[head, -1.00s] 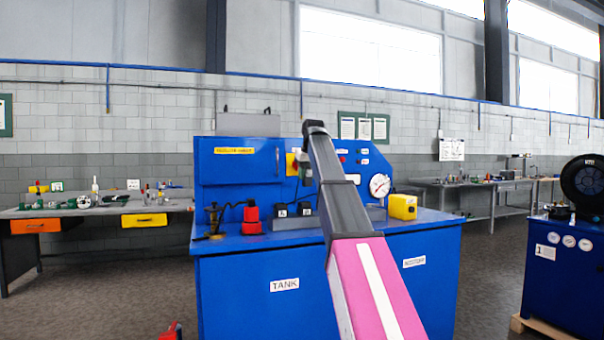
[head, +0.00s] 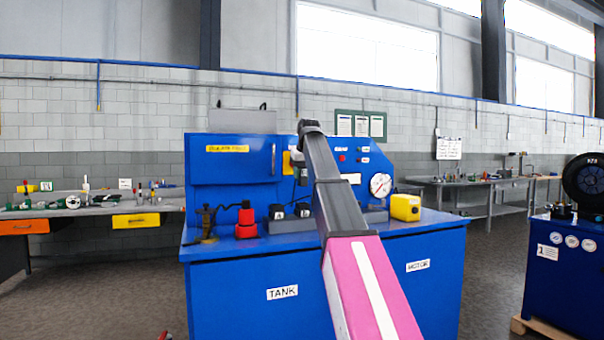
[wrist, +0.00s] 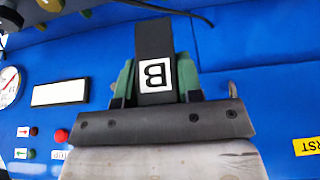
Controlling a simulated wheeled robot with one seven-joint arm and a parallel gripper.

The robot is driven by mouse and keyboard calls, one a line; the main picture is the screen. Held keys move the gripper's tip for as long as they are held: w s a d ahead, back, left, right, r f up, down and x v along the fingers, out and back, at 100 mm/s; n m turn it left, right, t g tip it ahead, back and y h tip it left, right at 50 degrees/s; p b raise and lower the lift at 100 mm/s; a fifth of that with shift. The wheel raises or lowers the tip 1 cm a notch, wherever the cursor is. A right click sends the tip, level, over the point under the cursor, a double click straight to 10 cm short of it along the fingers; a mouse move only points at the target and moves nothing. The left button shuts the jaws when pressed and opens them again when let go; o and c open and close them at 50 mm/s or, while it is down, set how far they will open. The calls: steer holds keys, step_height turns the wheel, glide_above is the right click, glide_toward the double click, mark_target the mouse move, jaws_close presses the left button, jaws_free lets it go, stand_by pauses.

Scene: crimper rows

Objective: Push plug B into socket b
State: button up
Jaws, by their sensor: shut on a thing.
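Plug B (wrist: 154,48) is a black block with a white label reading B, upside down in the wrist view. My gripper (wrist: 156,84) is shut on it, with a green pad on each side. The plug's far end points away from the gripper toward the blue panel (wrist: 235,60); I see no contact. In the head view my forearm mostly hides the gripper and plug, in front of the panel. Dark blocks with small white labels (head: 276,212) stand on the bench left of the arm. Their letters are too small to read, and I cannot identify socket b.
A dark cable (wrist: 165,8) runs across the top of the wrist view. A red button (wrist: 61,136) is on the panel.

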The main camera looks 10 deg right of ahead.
mark_target(304, 182)
steer(key=shift+f, duration=2.6)
steer(key=shift+f, duration=1.6)
steer(key=o, duration=1.1)
steer(key=v, duration=1)
steer(key=shift+s+r, duration=0.1)
steer(key=shift+r, duration=0.3)
